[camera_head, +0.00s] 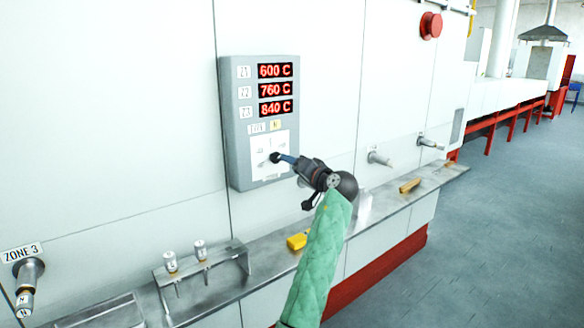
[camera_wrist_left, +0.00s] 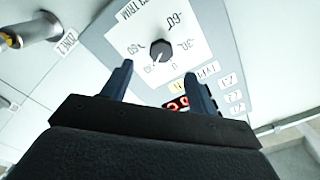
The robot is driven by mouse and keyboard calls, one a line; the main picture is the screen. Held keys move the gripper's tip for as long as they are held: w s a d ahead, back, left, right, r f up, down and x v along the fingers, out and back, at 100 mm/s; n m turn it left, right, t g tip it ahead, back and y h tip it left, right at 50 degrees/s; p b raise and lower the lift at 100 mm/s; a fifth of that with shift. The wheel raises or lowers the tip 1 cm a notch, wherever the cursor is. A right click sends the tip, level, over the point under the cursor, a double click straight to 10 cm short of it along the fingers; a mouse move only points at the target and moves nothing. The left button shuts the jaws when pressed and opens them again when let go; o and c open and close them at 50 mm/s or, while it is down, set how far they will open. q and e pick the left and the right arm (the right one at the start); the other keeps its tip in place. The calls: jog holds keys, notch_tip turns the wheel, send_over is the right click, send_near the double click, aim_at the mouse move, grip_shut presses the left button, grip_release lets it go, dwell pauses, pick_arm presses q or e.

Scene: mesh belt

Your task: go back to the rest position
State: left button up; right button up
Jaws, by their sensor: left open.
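My left gripper (camera_head: 289,159) reaches from below to the front of a grey control panel (camera_head: 237,150) on the white wall. It is open and empty. In the left wrist view its two fingers (camera_wrist_left: 158,70) stand apart. A dark round knob (camera_wrist_left: 162,49) on a white dial plate (camera_wrist_left: 185,25) shows just beyond the gap between them. In the head view the knob (camera_head: 274,157) appears at the fingertips; I cannot tell whether they touch it. My green-sleeved left arm hides part of the ledge. My right gripper is in neither view.
Red displays (camera_head: 275,90) read 600, 760 and 840 C. Pipe fittings (camera_head: 380,159) jut from the wall. A red button (camera_head: 431,26) sits high. Open floor (camera_head: 490,230) lies right.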

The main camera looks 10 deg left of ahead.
pick_arm(q)
jog(key=s+d+f+m+g+h, duration=0.1)
jog(key=s+d+f+h, duration=0.2)
jog(key=s+f+h, duration=0.5)
jog(key=s+d+f+m+h, duration=0.15)
jog(key=s+f, duration=0.25)
jog(key=f, duration=0.7)
jog(key=s+d+f+g+h, duration=0.1)
jog(key=s+d+f+h, duration=0.4)
jog(key=f, duration=0.5)
jog(key=s+a+f+g, duration=0.1)
jog(key=s+f+g, duration=0.1)
jog(key=s+f, duration=0.8)
jog(key=s+a+f+g, duration=0.1)
jog(key=s+f+g, duration=0.2)
jog(key=s+f, duration=0.8)
jog(key=s+a+f+g, duration=0.2)
jog(key=s+f, duration=0.8)
jog(key=s, duration=1.1)
jog(key=shift+s+f+g+h, duration=0.3)
jog(key=shift+s+f+h, duration=0.05)
jog(key=shift+s, duration=0.05)
jog(key=shift+m, duration=0.25)
